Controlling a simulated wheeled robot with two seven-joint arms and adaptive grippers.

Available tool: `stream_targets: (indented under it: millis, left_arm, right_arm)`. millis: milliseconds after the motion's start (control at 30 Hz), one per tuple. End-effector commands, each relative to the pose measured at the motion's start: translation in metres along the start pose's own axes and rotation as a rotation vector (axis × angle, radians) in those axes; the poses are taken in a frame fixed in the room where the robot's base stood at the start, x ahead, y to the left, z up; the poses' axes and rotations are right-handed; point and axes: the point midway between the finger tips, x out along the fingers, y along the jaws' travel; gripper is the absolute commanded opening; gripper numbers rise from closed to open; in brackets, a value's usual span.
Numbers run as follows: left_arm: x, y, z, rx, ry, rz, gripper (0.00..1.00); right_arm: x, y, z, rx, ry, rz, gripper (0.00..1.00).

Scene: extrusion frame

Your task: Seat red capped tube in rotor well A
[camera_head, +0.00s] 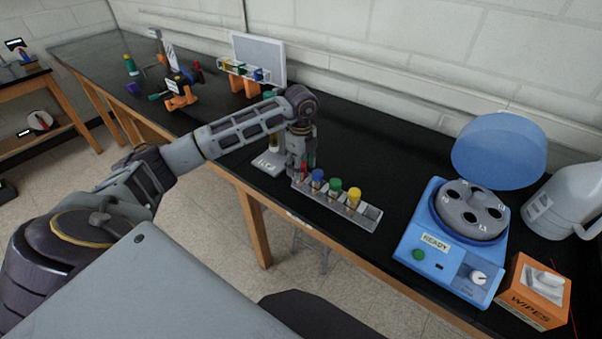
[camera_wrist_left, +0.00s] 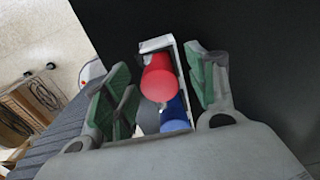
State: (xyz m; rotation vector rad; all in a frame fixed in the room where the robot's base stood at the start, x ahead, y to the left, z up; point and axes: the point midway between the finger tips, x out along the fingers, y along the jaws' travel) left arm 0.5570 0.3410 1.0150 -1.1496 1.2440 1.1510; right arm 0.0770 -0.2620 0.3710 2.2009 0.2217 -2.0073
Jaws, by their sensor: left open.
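The red capped tube (camera_head: 304,168) stands at the left end of a grey rack (camera_head: 369,214) on the black bench. Its red cap (camera_wrist_left: 160,79) shows between my left gripper's fingers in the left wrist view. My left gripper (camera_head: 300,160) is over that end of the rack, pointing down; in the left wrist view its green-padded fingers (camera_wrist_left: 162,88) are spread apart on either side of the cap. The rotor (camera_head: 470,209) sits in the blue centrifuge (camera_head: 437,268), its lid raised. It has several dark wells; I cannot read well A's label clearly. My right gripper is not in view.
Blue (camera_head: 318,175), green (camera_head: 335,185) and yellow (camera_head: 354,195) capped tubes stand in the same rack, close to the red one. Bare bench lies between rack and centrifuge.

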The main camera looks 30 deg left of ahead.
Motion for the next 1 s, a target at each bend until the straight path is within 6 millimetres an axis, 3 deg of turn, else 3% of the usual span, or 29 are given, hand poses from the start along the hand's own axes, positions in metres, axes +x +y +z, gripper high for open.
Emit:
stream_targets:
  millis: [367,700,1000]
  left_arm:
    - [0.0000,0.0000,0.0000,0.000,0.000,0.000,0.57]
    - [-0.0002,0.0000,0.0001,0.000,0.000,0.000,0.14]
    - [-0.0007,-0.0001,0.0001,0.000,0.000,0.000,0.14]
  right_arm:
    - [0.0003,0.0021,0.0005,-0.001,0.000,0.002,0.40]
    - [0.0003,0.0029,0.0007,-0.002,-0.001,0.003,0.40]
    - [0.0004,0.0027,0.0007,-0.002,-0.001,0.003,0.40]
